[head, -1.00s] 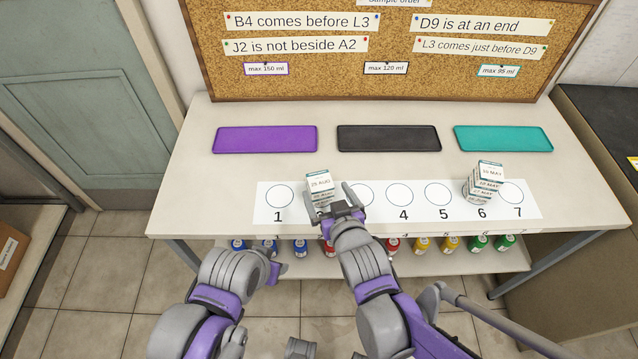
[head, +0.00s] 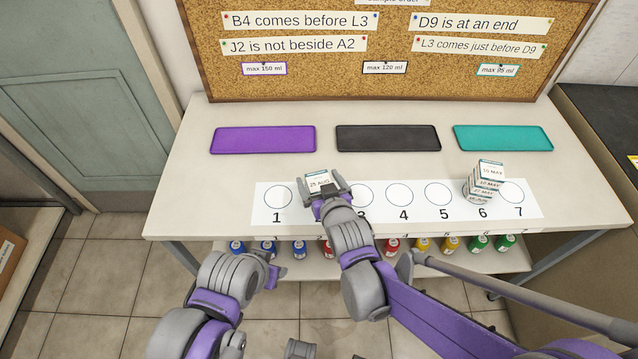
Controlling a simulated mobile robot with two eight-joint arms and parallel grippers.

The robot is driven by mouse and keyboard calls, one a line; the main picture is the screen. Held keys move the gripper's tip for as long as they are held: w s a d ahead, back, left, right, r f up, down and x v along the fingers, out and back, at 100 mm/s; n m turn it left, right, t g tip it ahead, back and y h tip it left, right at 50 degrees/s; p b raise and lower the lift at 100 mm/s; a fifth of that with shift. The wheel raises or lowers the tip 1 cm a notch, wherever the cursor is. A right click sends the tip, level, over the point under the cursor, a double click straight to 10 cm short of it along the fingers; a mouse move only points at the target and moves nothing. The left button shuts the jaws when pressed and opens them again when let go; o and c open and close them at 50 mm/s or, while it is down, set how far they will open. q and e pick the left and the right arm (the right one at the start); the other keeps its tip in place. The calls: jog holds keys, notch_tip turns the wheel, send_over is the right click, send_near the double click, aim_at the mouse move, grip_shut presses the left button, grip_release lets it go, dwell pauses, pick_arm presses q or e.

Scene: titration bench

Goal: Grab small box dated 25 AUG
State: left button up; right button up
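A small white box with a teal edge (head: 317,181), its top label reading 25 AUG, sits over the numbered strip near spot 2. My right gripper (head: 321,188) is at this box from the front. Its fingers are apart, one on each side of the box; firm contact is not clear. The gripper hides the box's lower front and anything under it. My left gripper (head: 274,272) is low, in front of the table edge, away from the box. Its fingers are too unclear to read.
A stack of small dated boxes (head: 484,184), topped by 10 MAY, stands near spot 6. Purple (head: 263,139), black (head: 388,138) and teal (head: 503,138) trays lie behind the numbered strip (head: 420,214). Coloured bottles stand on the shelf below. Spots 4 and 5 are clear.

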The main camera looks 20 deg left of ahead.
jog(key=c, duration=1.2)
